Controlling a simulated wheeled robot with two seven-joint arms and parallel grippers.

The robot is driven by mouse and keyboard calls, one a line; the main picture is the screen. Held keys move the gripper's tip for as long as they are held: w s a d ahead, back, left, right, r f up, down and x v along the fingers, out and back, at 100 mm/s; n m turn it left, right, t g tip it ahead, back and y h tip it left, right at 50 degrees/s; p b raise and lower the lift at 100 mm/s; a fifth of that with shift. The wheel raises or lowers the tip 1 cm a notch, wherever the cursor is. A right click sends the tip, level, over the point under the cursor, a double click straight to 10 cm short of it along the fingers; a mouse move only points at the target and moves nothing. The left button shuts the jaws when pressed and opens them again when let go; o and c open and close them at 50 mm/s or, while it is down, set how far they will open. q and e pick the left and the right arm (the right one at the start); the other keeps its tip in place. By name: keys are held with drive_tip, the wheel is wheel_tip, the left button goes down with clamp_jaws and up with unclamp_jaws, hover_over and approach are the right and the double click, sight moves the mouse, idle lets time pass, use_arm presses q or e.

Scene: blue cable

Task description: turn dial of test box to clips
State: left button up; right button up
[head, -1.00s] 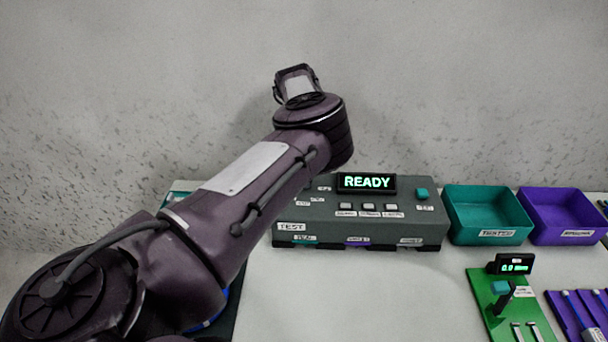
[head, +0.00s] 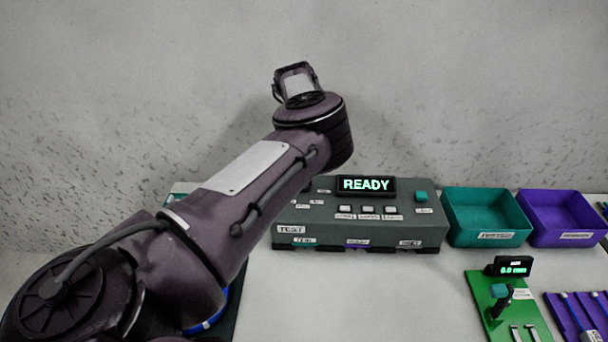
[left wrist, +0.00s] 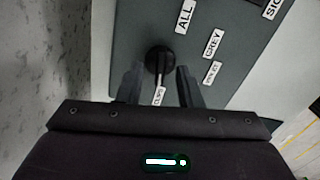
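The grey test box (head: 340,222) stands on the table in the head view, its screen (head: 366,184) reading READY. My left arm hides its left part and the dial there. In the left wrist view the black round dial (left wrist: 158,60) sits on the box top (left wrist: 140,25), its light pointer line running down towards a small label (left wrist: 158,96) that seems to read CLIPS. Labels ALL and GREY lie to its right. My left gripper (left wrist: 159,78) has its two fingers apart, one on each side of the dial's lower part; I see no clear contact. My right gripper is out of view.
A teal bin (head: 487,216) and a purple bin (head: 566,217) stand right of the box. A green board (head: 507,315) with a small display and a purple rack (head: 580,315) lie in front of them. The table before the box is clear.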

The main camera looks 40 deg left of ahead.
use_arm(q)
wheel_tip(320, 180, up, 6)
drive_tip(key=p, duration=0.3)
drive_tip(key=shift+f+p, duration=0.1)
drive_tip(key=shift+p, duration=0.2)
drive_tip(key=shift+f, duration=0.1)
